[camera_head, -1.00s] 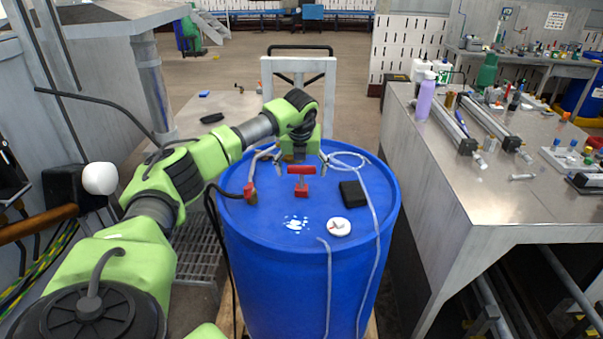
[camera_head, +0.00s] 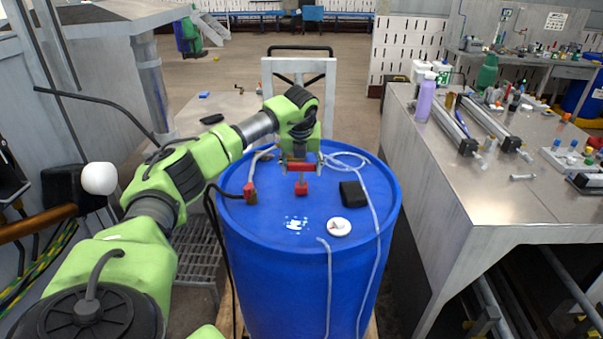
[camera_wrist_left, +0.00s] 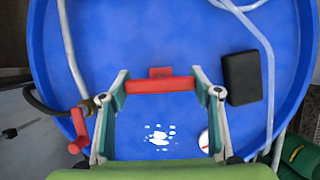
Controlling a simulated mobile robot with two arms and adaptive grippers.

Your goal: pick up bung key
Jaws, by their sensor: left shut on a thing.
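The bung key is a red T-shaped tool (camera_head: 301,168) on top of the blue drum (camera_head: 262,222), behind the middle of the lid. In the left wrist view its red crossbar (camera_wrist_left: 160,85) lies between the two fingers. My left gripper (camera_head: 301,165) is shut on the crossbar, one finger at each end. In the left wrist view my left gripper (camera_wrist_left: 162,86) shows the same hold. The key's lower red part still shows below the bar at the lid. My right gripper is not in view.
On the lid are a black block (camera_head: 353,194), a white round disc (camera_head: 339,227), a red-handled valve (camera_head: 250,193) with a black hose, and a pale tube (camera_head: 372,215). A metal workbench (camera_head: 480,195) with many items stands to the right. A trolley frame (camera_head: 299,75) rises behind.

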